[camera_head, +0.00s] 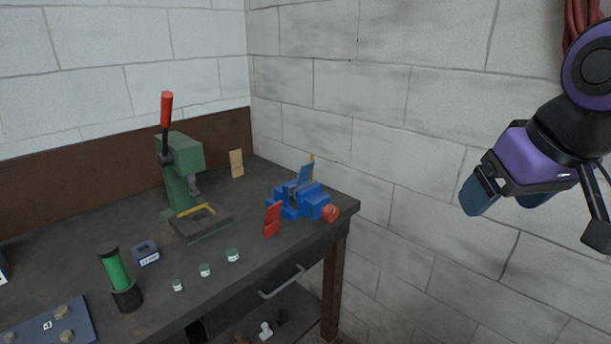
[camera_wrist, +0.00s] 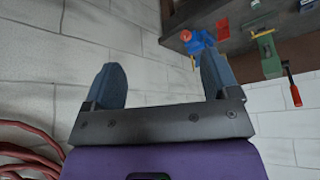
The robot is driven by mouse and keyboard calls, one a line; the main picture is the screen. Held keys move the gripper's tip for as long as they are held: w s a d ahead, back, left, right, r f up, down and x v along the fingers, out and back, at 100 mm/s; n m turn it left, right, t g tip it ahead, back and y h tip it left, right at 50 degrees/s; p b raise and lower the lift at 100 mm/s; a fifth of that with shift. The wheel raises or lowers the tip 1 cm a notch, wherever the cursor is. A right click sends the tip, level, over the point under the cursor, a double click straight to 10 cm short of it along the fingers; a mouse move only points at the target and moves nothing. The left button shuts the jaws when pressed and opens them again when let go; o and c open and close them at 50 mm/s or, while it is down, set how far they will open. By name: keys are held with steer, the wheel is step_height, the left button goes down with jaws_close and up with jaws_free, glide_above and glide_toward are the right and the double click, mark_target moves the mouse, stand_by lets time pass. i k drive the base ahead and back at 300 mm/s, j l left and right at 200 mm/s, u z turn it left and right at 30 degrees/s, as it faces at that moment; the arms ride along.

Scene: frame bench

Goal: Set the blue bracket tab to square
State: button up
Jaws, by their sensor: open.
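The blue bracket tab (camera_head: 305,174) looks like a flat blue plate standing at a tilt at the blue vise (camera_head: 311,198), near the bench's right end. Its exact angle and how it joins the vise are hard to tell. In the wrist view the vise (camera_wrist: 201,39) is small, near the top, partly behind a finger, and I cannot make out the tab there. My gripper (camera_head: 508,199) is open and empty, in the air well right of the bench, apart from the tab. Its two blue-grey fingers (camera_wrist: 163,78) stand wide apart in the wrist view.
A red plate (camera_head: 272,219) leans in front of the vise; a tan plate (camera_head: 237,163) stands behind. A green press (camera_head: 180,175) with a raised red-gripped lever (camera_head: 166,110) stands left. A green cylinder (camera_head: 115,269) and small jars (camera_head: 205,270) are in front. Block walls close the back and right.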

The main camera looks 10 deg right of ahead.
mark_target(304, 174)
steer(key=i+j+u, duration=0.3)
steer(key=i+j, duration=0.15)
steer(key=i+j+u, duration=0.25)
steer(key=i, duration=0.25)
